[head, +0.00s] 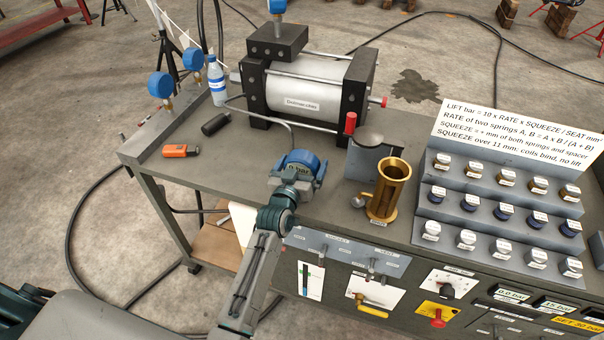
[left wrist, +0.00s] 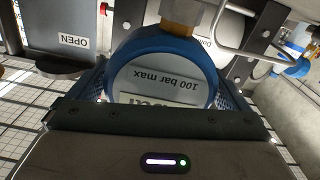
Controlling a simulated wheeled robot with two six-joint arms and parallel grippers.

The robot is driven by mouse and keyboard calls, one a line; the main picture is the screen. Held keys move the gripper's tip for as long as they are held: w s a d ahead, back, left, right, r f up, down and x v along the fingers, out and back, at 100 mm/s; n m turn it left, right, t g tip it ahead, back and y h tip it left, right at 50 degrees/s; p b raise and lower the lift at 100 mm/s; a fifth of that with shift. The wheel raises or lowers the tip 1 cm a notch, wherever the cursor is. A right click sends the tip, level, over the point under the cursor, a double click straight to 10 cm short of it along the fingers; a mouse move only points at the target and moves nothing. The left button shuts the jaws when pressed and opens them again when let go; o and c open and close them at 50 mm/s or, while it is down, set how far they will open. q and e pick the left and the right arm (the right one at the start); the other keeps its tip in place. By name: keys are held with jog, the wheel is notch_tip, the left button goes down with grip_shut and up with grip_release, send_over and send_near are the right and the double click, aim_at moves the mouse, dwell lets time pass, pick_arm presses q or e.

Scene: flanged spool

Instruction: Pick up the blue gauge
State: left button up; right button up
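A blue gauge (head: 303,161) with a white face is at the end of my left arm, over the bench in front of the cylinder. In the left wrist view the gauge (left wrist: 165,75) fills the middle, its face reading "100 bar max" upside down, with a brass fitting at the top. My left gripper (head: 298,177) has one finger on each side of the gauge. Both fingers look flush with its rim, so it appears shut on it. Whether the gauge touches the bench is hidden. My right gripper is not in view.
Other blue gauges stand at the back left (head: 160,85) and on the cylinder (head: 318,82)'s end block. A brass cup (head: 388,190) and grey block (head: 372,160) stand close right. A bottle (head: 216,80), black cylinder (head: 215,124) and orange item (head: 181,150) are left. A stepped rack (head: 470,185) is right.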

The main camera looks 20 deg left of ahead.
pick_arm(q)
jog(key=c, duration=1)
jog(key=shift+r, duration=0.15)
